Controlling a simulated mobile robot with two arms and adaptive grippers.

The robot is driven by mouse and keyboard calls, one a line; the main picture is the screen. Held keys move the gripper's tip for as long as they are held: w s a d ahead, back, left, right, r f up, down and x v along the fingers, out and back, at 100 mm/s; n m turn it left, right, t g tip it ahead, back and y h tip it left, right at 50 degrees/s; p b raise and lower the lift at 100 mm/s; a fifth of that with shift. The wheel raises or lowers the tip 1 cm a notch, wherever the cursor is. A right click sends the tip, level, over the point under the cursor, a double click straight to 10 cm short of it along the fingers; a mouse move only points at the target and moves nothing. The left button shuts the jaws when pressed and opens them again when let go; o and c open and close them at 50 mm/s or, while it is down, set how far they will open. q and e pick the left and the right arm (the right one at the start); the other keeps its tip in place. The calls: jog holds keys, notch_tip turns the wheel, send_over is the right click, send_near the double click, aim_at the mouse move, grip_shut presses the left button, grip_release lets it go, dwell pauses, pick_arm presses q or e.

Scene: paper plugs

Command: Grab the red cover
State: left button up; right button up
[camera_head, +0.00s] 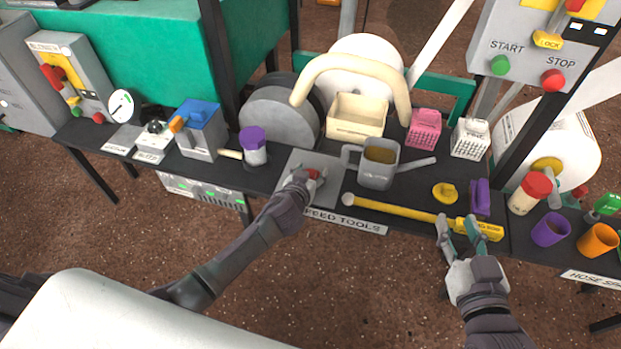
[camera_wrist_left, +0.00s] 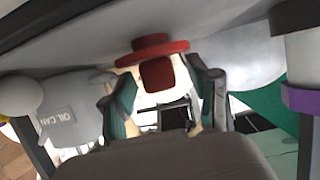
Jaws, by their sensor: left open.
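The red cover (camera_head: 313,173) is a small red piece on a grey plate (camera_head: 325,190) at the middle of the bench, partly hidden by my left gripper (camera_head: 302,178). In the left wrist view the red cover (camera_wrist_left: 158,72) shows a wide rim and a squarish block. It lies between and just beyond the fingertips of my open left gripper (camera_wrist_left: 166,92); I see no clear grip on it. My right gripper (camera_head: 466,230) is open, its fingers apart at the bench's front edge, by the head of a yellow-handled tool (camera_head: 400,208).
A grey oil can (camera_head: 378,168) stands close right of the plate. A purple-lidded jar (camera_head: 254,148) stands to its left. Behind are a grey wheel (camera_head: 280,115) and a cream box (camera_head: 357,118). A red-lidded jar (camera_head: 531,193) and cups stand at the right.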

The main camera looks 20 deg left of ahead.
pick_arm(q)
grip_shut()
dwell(0.3)
jog(key=shift+r, duration=0.15)
